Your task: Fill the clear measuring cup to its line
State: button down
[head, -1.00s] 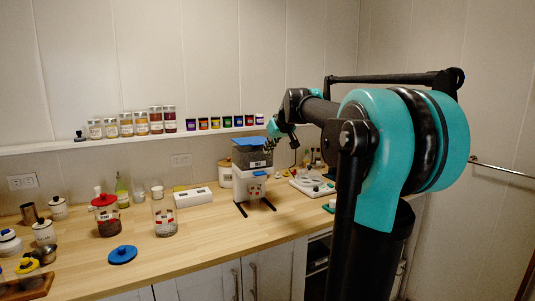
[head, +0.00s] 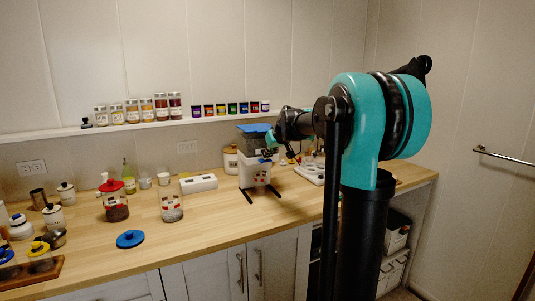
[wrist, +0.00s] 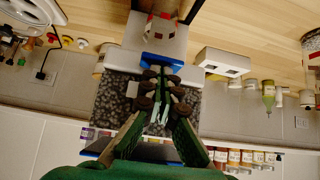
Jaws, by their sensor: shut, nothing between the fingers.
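A dispenser has a dark hopper of grey granules (wrist: 114,98), a blue lid (head: 254,129), a white body (head: 247,172) and dark legs. A blue bar (wrist: 162,62) crosses its front. My gripper (wrist: 163,77) is shut and empty, its tips at the blue bar; whether they touch it I cannot tell. A pale, red-marked shape (wrist: 167,18) shows below the bar; I cannot tell whether it is a separate cup. A clear container (head: 171,207) with red marks and grey matter at its bottom stands on the counter, left of the dispenser.
A red-lidded jar (head: 117,206), a loose blue lid (head: 130,239) and a white block (head: 198,183) are on the counter (head: 215,225). Spice jars (head: 147,110) line the shelf above. A white tray (head: 310,173) lies right of the dispenser. The front counter middle is clear.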

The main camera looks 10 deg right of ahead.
jog(key=shift+s+f, duration=0.15)
jog(key=shift+f, duration=1.05)
dwell(1.5)
jog(key=w+r+v, duration=0.2)
jog(key=v, duration=1.1)
jog(key=shift+a, duration=0.35)
